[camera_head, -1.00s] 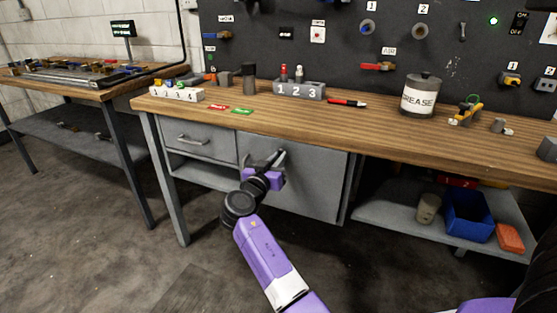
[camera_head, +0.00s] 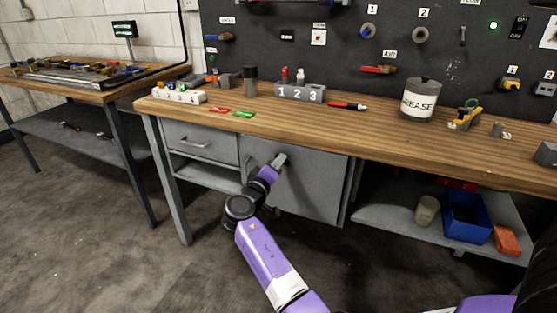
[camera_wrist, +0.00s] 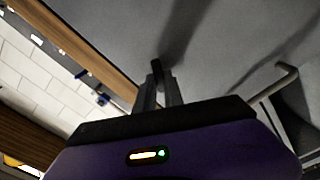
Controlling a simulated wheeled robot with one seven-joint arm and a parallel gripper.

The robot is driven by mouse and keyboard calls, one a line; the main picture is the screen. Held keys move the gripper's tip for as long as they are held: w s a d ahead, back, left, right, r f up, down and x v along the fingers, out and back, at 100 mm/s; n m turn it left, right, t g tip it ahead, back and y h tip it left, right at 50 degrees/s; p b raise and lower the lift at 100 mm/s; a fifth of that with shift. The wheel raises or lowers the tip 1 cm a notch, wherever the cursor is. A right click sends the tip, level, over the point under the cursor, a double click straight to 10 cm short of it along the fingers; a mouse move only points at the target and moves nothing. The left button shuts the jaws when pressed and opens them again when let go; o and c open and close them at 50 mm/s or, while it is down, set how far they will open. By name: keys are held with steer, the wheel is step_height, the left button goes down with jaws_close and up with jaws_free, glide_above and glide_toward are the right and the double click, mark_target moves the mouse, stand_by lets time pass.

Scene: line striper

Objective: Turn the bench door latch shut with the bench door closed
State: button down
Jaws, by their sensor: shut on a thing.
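The bench door (camera_head: 312,188) is a flat grey panel under the wooden bench top. It looks about flush with the bench front, though its left edge is partly behind my arm. My gripper (camera_head: 280,160) is at the upper left part of the door. In the wrist view my gripper (camera_wrist: 157,88) points at the grey door face (camera_wrist: 215,45), with its two fingers close together. They are shut on the dark bench door latch (camera_wrist: 156,67), whose tip sticks out past them. The fingers hide most of the latch, so its exact angle is hard to tell.
Left of the door are a drawer with a bar handle (camera_head: 195,144) and an open shelf below it. The bench top (camera_head: 330,119) overhangs above. A blue bin (camera_head: 467,217) stands on the lower shelf at right. The floor in front is clear.

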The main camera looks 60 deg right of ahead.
steer(key=n+p, duration=0.2)
steer(key=n, duration=0.4)
steer(key=shift+p, duration=0.4)
steer(key=shift+w+f, duration=0.1)
steer(key=c, duration=1.4)
jaws_free()
steer(key=shift+c, duration=0.2)
steer(key=a, duration=0.7)
steer(key=shift+s+a, duration=0.35)
steer(key=shift+a, duration=0.05)
